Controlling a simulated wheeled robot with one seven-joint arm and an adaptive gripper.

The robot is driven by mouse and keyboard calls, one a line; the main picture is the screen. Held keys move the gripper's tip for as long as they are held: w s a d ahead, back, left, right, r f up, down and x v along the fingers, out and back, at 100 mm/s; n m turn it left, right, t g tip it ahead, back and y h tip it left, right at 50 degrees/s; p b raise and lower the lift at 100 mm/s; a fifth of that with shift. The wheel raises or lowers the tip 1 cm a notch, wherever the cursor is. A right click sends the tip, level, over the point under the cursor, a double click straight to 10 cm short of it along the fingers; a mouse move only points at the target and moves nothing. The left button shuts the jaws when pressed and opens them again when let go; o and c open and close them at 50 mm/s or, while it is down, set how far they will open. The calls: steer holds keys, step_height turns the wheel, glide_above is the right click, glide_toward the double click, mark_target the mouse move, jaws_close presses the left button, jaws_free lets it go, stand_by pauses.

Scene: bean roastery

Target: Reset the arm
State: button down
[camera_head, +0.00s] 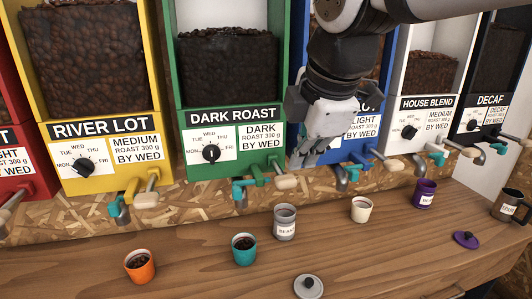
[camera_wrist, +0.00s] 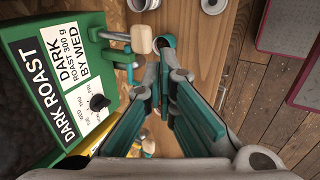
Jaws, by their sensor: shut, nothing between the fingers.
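My gripper (camera_head: 312,152) hangs in front of the blue dispenser (camera_head: 298,70), just right of the green DARK ROAST dispenser (camera_head: 236,117), above the counter. In the wrist view my gripper (camera_wrist: 168,66) shows its two teal-padded fingers drawn together at the tips, with nothing between them. The DARK ROAST label (camera_wrist: 62,75) is to the left of the fingers in that view. My gripper and arm hide much of the blue dispenser's front in the head view. I cannot tell whether the gripper touches the dispensers.
On the wooden counter (camera_head: 190,265) stand an orange cup (camera_head: 140,266) and a teal cup (camera_head: 243,249), both holding beans, a grey cup (camera_head: 284,223), a cream cup (camera_head: 361,209) and a purple cup (camera_head: 424,194). Grey (camera_head: 308,287) and purple (camera_head: 466,240) lids lie nearby. Taps project below the dispensers.

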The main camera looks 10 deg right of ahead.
steer(key=s+d+f+m, duration=0.1)
steer(key=s+f+m, duration=0.3)
steer(key=m, duration=0.5)
steer(key=s+d+f+m, duration=0.1)
steer(key=s+f+m, duration=0.3)
steer(key=s+m, duration=0.5)
steer(key=shift+s+d+f, duration=0.25)
steer(key=shift+d+f, duration=0.05)
steer(key=shift+f, duration=0.1)
